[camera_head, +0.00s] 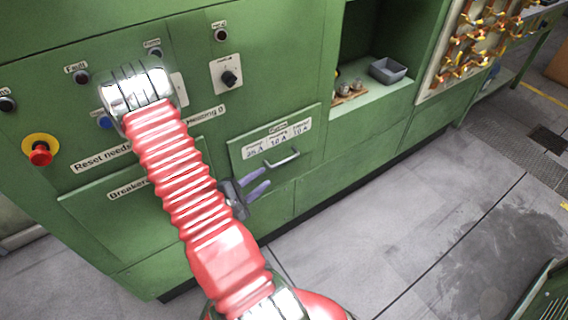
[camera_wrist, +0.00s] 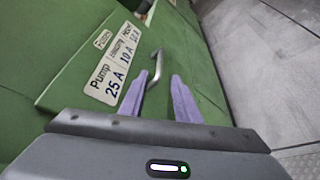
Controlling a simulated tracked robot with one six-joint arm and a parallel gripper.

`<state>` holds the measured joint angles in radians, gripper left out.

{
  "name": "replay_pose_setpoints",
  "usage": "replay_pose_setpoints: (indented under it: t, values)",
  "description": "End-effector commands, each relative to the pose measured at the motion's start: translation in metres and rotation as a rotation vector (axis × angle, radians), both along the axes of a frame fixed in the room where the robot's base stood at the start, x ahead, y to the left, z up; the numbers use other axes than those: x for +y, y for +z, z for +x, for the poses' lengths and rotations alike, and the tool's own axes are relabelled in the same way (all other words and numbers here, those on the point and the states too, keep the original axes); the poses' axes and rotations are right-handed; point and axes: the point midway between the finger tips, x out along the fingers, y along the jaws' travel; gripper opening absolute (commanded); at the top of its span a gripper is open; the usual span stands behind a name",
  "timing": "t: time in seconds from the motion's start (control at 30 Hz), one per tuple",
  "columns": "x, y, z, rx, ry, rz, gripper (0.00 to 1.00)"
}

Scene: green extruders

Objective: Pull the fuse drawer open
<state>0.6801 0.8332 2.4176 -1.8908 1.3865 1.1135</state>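The fuse drawer (camera_head: 254,157) is a green front panel in the cabinet, with a white label of amp ratings and a silver bar handle (camera_head: 282,160). It looks closed, flush with the cabinet. In the wrist view the handle (camera_wrist: 157,66) stands just beyond the fingertips, roughly in line with the gap between them. My gripper (camera_head: 262,180) has two purple fingers, apart and empty, a little below and left of the handle in the head view. The fingers (camera_wrist: 158,82) also show open in the wrist view. I see no contact with the handle.
A red emergency button (camera_head: 40,153), a rotary switch (camera_head: 229,78) and a breaker panel (camera_head: 90,207) are on the cabinet left of the drawer. An open recess to the right holds a grey bin (camera_head: 388,71). The floor (camera_head: 400,220) in front is clear.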

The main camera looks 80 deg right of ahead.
Motion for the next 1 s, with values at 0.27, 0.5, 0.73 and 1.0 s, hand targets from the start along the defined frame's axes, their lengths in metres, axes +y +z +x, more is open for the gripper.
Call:
replay_pose_setpoints:
  t: [0.27, 0.5, 0.73, 1.0]
  values:
    - [-0.007, -0.002, -0.004, 0.000, -0.003, 0.001, 0.30]
    - [-0.026, -0.006, -0.012, 0.000, -0.005, 0.000, 0.30]
    - [-0.049, -0.012, -0.021, 0.000, -0.005, 0.000, 0.30]
    - [-0.077, -0.019, -0.032, 0.000, -0.003, 0.001, 0.30]
